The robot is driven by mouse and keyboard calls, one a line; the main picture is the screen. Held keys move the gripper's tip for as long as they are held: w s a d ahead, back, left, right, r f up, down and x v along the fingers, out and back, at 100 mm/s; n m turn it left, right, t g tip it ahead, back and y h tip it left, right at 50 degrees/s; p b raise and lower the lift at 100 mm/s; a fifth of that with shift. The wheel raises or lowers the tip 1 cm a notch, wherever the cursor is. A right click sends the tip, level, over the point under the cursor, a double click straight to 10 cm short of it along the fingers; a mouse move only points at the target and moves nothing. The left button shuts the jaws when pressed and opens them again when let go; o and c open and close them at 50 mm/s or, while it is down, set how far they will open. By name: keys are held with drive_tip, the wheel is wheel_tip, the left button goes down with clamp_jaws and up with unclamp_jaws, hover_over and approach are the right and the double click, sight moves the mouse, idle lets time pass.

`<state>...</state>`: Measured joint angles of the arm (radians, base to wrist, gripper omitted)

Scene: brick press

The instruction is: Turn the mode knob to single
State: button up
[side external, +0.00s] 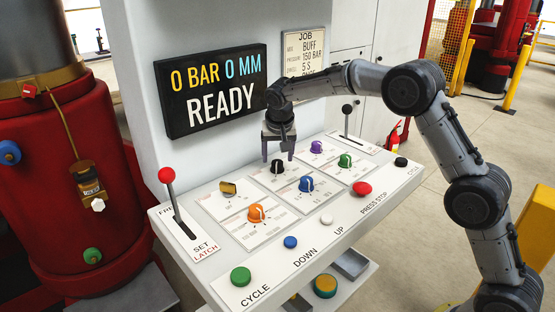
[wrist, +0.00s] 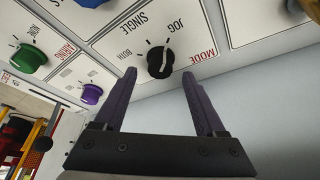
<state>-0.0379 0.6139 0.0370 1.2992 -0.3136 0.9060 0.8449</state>
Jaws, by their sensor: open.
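The mode knob is the black knob (wrist: 159,63) on a white plate marked MODE, JOG, SINGLE and BOTH in the wrist view. Its white pointer line appears to lean towards the JOG side. The knob also shows in the side view (side external: 277,167), on the back row of the sloped panel (side external: 213,268). My gripper (side external: 279,157) is above the knob, pointing down, with empty fingers apart. In the wrist view my fingertips (wrist: 158,74) are on either side of the knob's image. I cannot tell how far above it they are.
Near the mode knob are a blue knob (side external: 306,184), a purple knob (side external: 316,147), a green knob (side external: 345,160) and a yellow selector (side external: 228,187). A red-ball lever (side external: 167,176) stands left and a black-ball lever (side external: 347,110) stands behind right. The display (side external: 215,90) reads READY.

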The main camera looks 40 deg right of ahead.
drive_tip(key=shift+x, duration=1.1)
clamp_jaws()
